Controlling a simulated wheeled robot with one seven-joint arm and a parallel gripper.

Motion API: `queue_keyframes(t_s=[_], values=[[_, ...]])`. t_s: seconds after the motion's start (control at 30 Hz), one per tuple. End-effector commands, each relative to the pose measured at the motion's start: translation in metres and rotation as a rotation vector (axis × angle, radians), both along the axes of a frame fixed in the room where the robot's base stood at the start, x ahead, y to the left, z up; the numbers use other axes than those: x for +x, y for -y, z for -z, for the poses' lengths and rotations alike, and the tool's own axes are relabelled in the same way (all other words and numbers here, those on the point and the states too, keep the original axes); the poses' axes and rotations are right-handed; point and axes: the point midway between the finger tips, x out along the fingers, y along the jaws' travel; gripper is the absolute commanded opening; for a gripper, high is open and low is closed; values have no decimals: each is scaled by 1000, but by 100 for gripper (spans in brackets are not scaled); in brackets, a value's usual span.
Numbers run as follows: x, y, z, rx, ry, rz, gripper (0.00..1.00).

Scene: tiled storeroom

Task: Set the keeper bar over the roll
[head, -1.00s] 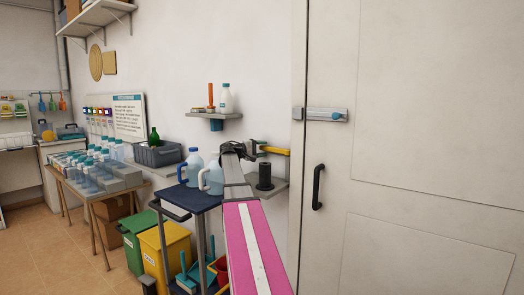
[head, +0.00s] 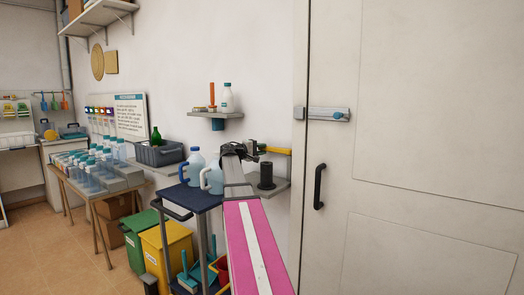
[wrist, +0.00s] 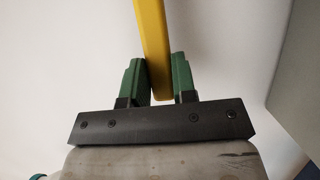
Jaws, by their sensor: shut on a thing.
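The keeper bar (head: 276,151) is a yellow bar standing out to the right of my gripper (head: 257,150), above a small grey wall shelf. In the wrist view the yellow keeper bar (wrist: 152,45) runs up from between the green fingers of my gripper (wrist: 156,80), which is shut on it. The roll (head: 266,176) is a dark upright spool on the shelf, below the bar and apart from it in the picture. The roll does not show in the wrist view. Whether the bar is joined to a wall mount is hard to tell.
The grey wall shelf (head: 284,186) ends near the door (head: 415,150) with its black handle (head: 319,186). A blue cart (head: 188,200) with jugs stands to the left of my arm. Another small shelf (head: 222,115) with bottles hangs higher on the wall.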

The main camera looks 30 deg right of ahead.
Motion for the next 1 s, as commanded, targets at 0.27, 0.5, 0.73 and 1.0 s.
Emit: queue_keyframes(t_s=[0.27, 0.5, 0.73, 1.0], values=[[0, 0, 0, 1, 0, 1, 51], [0, -7, 0, 1, 0, 0, 51], [-1, -45, 1, 1, 0, -2, 51], [-1, -91, 1, 1, 0, 0, 51]])
